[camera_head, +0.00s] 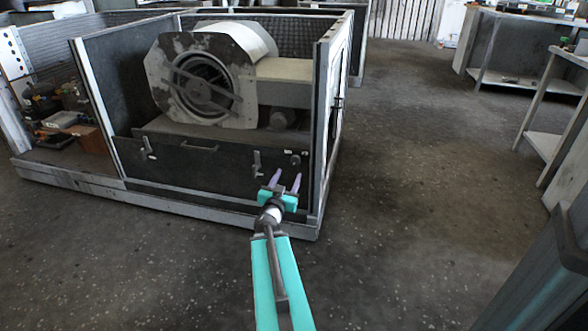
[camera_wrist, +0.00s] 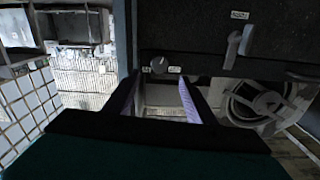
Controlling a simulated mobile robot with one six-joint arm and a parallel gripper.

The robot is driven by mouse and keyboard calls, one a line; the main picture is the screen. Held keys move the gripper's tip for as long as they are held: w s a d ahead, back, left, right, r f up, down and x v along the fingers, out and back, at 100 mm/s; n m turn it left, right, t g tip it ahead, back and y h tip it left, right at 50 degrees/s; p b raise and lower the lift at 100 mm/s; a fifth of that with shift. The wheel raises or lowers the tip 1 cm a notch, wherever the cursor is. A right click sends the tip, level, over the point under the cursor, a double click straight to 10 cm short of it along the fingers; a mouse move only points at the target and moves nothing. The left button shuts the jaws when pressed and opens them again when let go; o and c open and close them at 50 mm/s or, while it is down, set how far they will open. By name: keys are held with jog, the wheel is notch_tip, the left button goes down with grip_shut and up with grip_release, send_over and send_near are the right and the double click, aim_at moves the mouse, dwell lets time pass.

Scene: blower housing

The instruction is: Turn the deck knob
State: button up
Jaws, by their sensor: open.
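The deck knob (camera_head: 295,160) is a small dark round knob on the upper right of the dark front panel (camera_head: 215,168) below the blower. In the wrist view, the knob (camera_wrist: 159,65) shows a pale mark and sits between small white labels. My gripper (camera_head: 286,178) has two purple fingers on a teal body. They are open and empty, apart, in front of and just below the knob in the head view. In the wrist view, my gripper (camera_wrist: 158,84) has its fingertips to either side of the knob's line; contact is not visible.
A grey latch (camera_head: 257,163) is left of the knob; another latch (camera_head: 147,148) and a bar handle (camera_head: 200,147) are farther left. The housing's right post (camera_head: 321,125) stands close to the right. The blower (camera_head: 205,80) sits above. Open floor (camera_head: 420,190) lies to the right.

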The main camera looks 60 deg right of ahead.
aim_at(295, 161)
jog(key=shift+b+x, duration=1.95)
jog(key=shift+x, duration=2.8)
jog(key=c, duration=1)
